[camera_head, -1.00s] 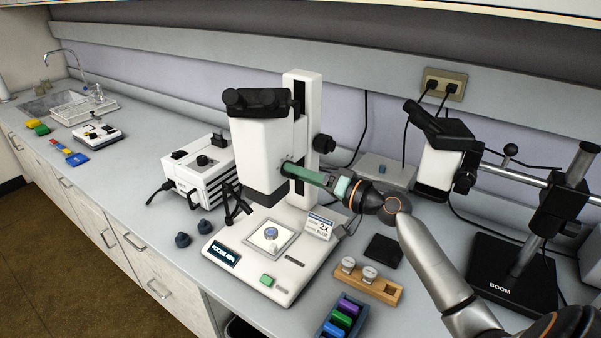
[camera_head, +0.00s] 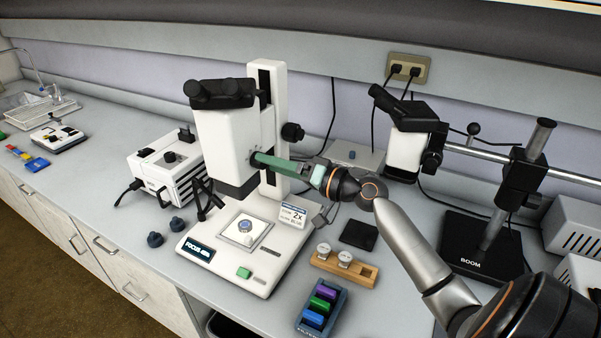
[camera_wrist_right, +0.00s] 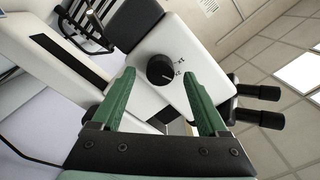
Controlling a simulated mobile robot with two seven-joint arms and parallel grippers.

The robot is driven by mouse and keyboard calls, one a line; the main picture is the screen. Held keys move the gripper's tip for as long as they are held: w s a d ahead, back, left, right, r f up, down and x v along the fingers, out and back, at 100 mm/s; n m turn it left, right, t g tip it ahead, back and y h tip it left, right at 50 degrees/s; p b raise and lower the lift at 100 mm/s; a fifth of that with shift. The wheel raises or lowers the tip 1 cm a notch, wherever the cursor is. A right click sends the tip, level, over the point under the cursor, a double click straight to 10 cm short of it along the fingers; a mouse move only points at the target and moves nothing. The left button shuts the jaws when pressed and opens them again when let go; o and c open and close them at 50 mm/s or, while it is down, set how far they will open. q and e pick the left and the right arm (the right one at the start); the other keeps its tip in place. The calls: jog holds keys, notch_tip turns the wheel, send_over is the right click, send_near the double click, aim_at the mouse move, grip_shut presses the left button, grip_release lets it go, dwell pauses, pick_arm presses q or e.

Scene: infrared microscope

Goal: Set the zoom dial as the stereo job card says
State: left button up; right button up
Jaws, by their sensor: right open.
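The white stereo microscope (camera_head: 222,142) stands on the bench with black eyepieces at its top. Its black zoom dial (camera_wrist_right: 160,70) shows on the side of the head in the right wrist view, with small marks beside it that look like x1 and x2. My right gripper (camera_wrist_right: 160,90) is open, its green fingers reaching toward the dial with one on either side; I cannot tell whether they touch it. In the head view my right gripper (camera_head: 256,158) hides the dial. The white job card (camera_head: 293,215) on the base reads 2x. My left gripper is not in view.
A wooden holder (camera_head: 365,273) and a filter rack (camera_head: 322,306) stand in front of the microscope. A white box (camera_head: 165,165) stands left of it, with two dark knobs (camera_head: 166,232) on the bench. A boom stand (camera_head: 480,245) is at the right.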

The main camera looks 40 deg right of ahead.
jog(key=b+v, duration=0.2)
jog(key=v, duration=0.9)
jog(key=shift+b, duration=0.3)
jog(key=shift+s, duration=0.1)
jog(key=shift+f, duration=0.1)
